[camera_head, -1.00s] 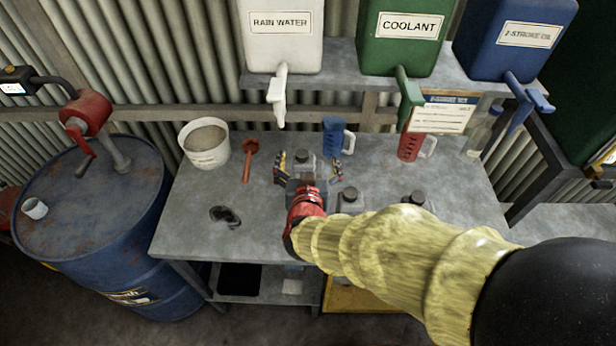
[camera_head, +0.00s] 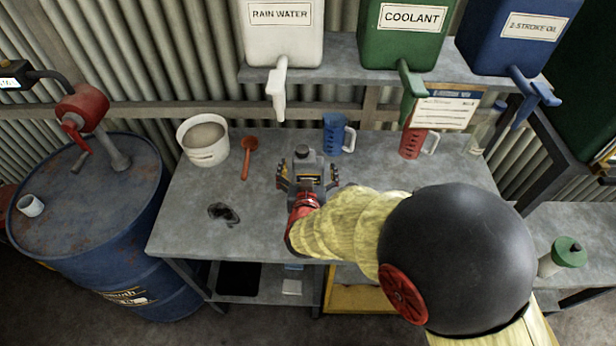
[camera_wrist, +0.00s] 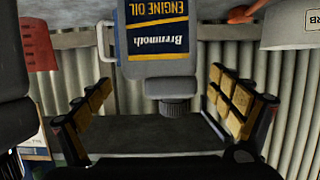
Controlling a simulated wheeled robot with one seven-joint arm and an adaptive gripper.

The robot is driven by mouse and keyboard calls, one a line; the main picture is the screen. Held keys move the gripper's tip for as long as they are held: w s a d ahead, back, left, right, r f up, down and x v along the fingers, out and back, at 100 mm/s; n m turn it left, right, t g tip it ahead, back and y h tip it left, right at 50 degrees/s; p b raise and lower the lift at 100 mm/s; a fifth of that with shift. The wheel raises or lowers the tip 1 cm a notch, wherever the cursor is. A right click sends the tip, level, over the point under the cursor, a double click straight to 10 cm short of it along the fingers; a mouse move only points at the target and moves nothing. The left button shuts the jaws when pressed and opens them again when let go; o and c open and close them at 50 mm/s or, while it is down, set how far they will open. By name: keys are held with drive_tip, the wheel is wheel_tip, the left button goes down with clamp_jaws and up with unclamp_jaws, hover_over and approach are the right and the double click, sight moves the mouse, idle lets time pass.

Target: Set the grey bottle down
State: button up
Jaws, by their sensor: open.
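The grey bottle (camera_head: 309,162) stands upright on the workbench (camera_head: 190,236), with its dark cap on top. My gripper (camera_head: 308,181) is open, with one finger to each side of the bottle's near face. In the wrist view, which is upside down, the bottle (camera_wrist: 155,65) shows its "Engine Oil" label and cap. The open fingers of my gripper (camera_wrist: 160,86) are apart from its sides there. The bottle's base is out of the wrist view and hidden behind my gripper in the head view.
A blue jug (camera_head: 333,134) stands just behind the bottle, and a red jug (camera_head: 411,142) farther right. Labelled tanks (camera_head: 282,40) stand on the shelf above.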

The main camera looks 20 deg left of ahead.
drive_tip(key=shift+x, duration=1.55)
drive_tip(key=shift+c, duration=1.2)
drive_tip(key=c, duration=1.9)
drive_tip(key=shift+r, duration=0.15)
